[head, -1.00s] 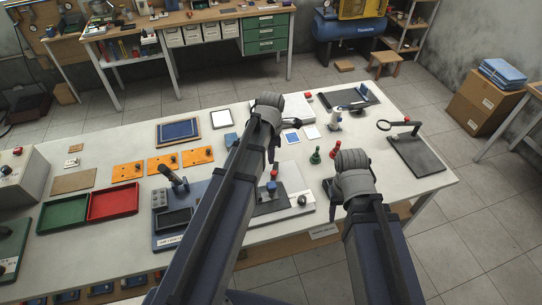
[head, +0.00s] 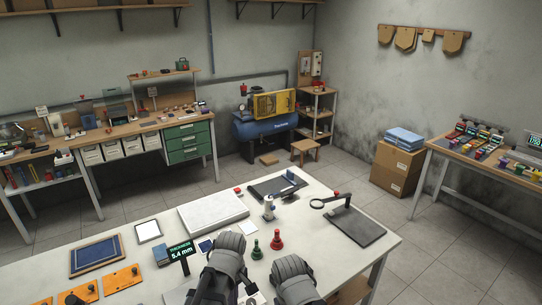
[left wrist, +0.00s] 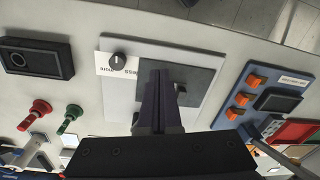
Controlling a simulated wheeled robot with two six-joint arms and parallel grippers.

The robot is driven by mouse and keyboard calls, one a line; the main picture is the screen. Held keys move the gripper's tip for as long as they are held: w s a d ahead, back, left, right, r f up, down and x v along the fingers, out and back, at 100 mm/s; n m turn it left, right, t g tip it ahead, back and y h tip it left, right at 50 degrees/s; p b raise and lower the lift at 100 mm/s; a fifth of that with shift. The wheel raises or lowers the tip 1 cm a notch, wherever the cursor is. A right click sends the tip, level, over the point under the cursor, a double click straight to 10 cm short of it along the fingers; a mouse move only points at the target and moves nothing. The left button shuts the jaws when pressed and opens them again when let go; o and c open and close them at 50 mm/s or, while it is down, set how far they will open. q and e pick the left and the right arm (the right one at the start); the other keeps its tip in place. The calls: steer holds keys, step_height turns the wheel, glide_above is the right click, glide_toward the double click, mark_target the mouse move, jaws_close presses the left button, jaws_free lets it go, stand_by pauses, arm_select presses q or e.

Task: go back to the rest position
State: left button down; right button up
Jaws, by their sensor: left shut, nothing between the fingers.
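My left gripper (left wrist: 158,103) shows in the left wrist view with its dark fingers together and nothing between them. It points over a dark plate (left wrist: 190,88) on a white board with a black knob (left wrist: 117,60). I cannot tell its height above the board. In the head view the grey end of my left arm (head: 226,262) is low in the middle, and its fingers are hidden. The grey end of my right arm (head: 293,278) is at the bottom edge to its right, and its gripper does not show.
On the bench, green (head: 255,252) and red (head: 277,240) pawn-like pieces stand near my arms. A display (head: 180,252) reads 5.4 mm. A white slab (head: 213,212) and a ring on a stand (head: 350,220) are farther back. A blue-orange panel (left wrist: 270,100) is right in the wrist view.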

arm_select(q)
steer(key=s+d+f+m+b, duration=0.5)
steer(key=s+f+m+b, duration=0.1)
steer(key=m, duration=0.7)
steer(key=shift+s+f+m+y, duration=0.3)
steer(key=shift+s+f+m, duration=0.1)
steer(key=shift+s+f, duration=0.3)
arm_select(e)
step_height(320, 180, down, 8)
steer(key=shift+r, duration=0.25)
